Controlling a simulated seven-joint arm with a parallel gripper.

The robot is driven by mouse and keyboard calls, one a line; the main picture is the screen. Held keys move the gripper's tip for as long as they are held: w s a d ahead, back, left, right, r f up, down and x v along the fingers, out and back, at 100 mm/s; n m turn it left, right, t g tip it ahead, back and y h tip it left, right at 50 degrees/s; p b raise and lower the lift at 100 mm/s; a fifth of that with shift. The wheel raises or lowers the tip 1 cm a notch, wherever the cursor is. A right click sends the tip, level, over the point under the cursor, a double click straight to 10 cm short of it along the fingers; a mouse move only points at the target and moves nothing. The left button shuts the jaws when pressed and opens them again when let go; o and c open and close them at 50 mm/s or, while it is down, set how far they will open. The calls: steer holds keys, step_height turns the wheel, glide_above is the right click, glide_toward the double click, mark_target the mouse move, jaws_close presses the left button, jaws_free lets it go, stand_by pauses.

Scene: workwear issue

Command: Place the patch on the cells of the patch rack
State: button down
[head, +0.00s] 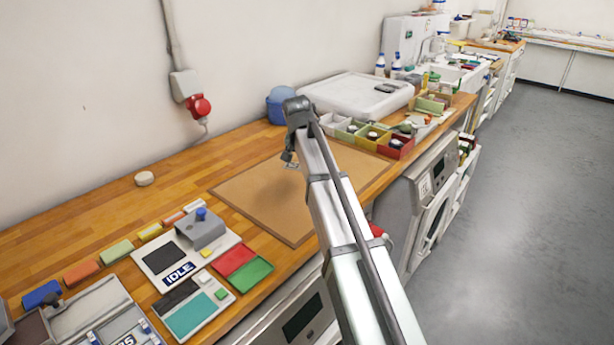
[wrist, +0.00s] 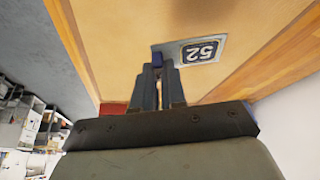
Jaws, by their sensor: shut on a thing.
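The patch (wrist: 203,51) is a small grey plate with a dark label reading 52, upside down in the wrist view. A blue grip piece at its side is between my gripper's fingertips (wrist: 158,66). My gripper (head: 290,157) is shut on the patch over the brown mat in the head view, where the patch (head: 291,165) shows as a small grey piece. The gap to the mat is hard to judge. A light board (head: 80,299) at the lower left, with grey plates and blue knobs, looks like the patch rack; the frame edge cuts it off.
The brown mat (head: 252,203) is otherwise bare. Open boxes (head: 370,137) stand beyond the mat.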

steer(key=shift+w+d+r+m+h, duration=0.1)
steer(key=shift+w+r+m+h, duration=0.15)
steer(key=shift+w, duration=0.25)
steer(key=shift+w+d+r+m+h, duration=0.1)
steer(key=shift+w+r+m, duration=0.05)
steer(key=shift+w+m, duration=0.25)
steer(key=shift+d+m, duration=0.1)
steer(key=shift+m, duration=0.35)
steer(key=shift+s+d+m+g+h, duration=0.15)
steer(key=shift+m+g+h, duration=0.3)
steer(key=shift+m, duration=0.55)
steer(key=shift+f, duration=4.95)
steer(key=shift+f, duration=0.1)
steer(key=c, duration=1.2)
jaws_free()
